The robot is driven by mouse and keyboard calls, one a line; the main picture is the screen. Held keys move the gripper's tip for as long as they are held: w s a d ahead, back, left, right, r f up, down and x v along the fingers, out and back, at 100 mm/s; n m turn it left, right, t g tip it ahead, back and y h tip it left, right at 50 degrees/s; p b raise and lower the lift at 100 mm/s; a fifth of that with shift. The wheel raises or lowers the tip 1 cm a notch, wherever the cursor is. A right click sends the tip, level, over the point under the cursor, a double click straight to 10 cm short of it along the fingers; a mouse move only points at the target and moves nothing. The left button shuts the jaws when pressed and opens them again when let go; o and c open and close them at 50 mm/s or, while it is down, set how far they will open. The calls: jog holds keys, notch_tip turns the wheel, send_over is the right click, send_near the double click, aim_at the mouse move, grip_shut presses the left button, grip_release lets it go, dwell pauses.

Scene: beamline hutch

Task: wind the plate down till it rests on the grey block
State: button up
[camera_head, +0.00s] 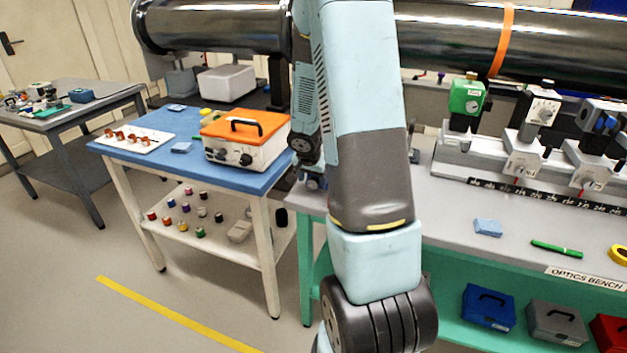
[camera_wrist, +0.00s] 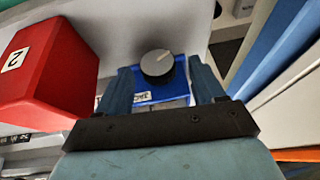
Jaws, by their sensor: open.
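In the wrist view my gripper (camera_wrist: 163,70) is open, one finger on each side of a round dark grey knob (camera_wrist: 157,66) with a pale pointer line. The knob shows between the fingertips with no clear contact; its exact depth relative to them I cannot tell. The knob sits at a blue body (camera_wrist: 146,96) with a white label, partly hidden by my fingers. I cannot make out the plate or the grey block for certain in either view. In the head view my arm hides the part of the bench behind it, and my gripper is out of view.
A red block marked 2 (camera_wrist: 38,75) stands close left of my gripper in the wrist view. The optics bench (camera_head: 455,208) carries a rail with several mounts, one green-topped (camera_head: 466,97). An orange-lidded box (camera_head: 245,138) stands on the blue-topped table (camera_head: 130,160).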

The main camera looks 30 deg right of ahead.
jog(key=shift+w+d+f, duration=0.1)
jog(key=shift+d+f, duration=0.1)
jog(key=shift+f, duration=0.35)
jog(key=c, duration=1.1)
